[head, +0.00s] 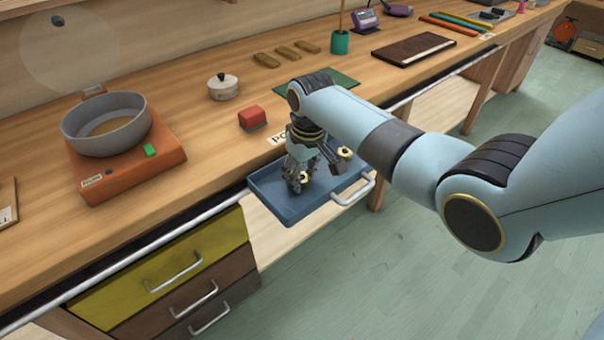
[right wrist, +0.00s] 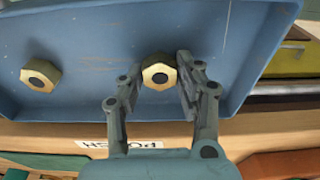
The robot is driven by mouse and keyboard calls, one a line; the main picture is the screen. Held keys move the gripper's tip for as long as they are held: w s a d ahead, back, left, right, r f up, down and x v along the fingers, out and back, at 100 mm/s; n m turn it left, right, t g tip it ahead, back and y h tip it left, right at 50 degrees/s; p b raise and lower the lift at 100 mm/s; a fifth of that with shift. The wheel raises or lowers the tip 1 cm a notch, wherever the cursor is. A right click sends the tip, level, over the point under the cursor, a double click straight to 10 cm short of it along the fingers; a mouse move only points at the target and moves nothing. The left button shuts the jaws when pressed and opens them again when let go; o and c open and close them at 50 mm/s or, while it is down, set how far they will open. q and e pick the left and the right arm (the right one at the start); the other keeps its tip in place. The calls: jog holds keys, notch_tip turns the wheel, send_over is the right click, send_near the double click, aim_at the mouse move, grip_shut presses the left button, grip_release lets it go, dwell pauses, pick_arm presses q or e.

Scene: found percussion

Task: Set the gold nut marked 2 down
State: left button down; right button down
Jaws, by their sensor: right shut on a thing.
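A gold nut (right wrist: 158,74) with a dark hole sits between the fingers of my right gripper (right wrist: 158,78) in the right wrist view. My right gripper (head: 310,170) is shut on this nut and is low over the blue tray (head: 265,191) in the head view. I cannot tell whether the nut touches the tray floor. A second gold nut (right wrist: 41,75) lies apart in the same tray, to the left in the right wrist view; it also shows in the head view (head: 345,152). No number is readable on either nut. My left gripper is not in view.
The tray, with a metal handle (head: 354,190), is at the bench's front edge. A red block (head: 252,117) and a lidded pot (head: 222,87) stand behind it. A grey pan (head: 107,128) rests on an orange box at the left. Bench space between pan and tray is clear.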

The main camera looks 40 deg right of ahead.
aim_at(307, 181)
jog(key=shift+f, duration=0.1)
jog(key=c, duration=0.9)
grip_release()
jog(key=shift+r, duration=0.55)
notch_tip(307, 181, up, 11)
jog(key=s+p, duration=0.1)
jog(key=shift+s, duration=0.2)
jog(key=shift+s, duration=0.1)
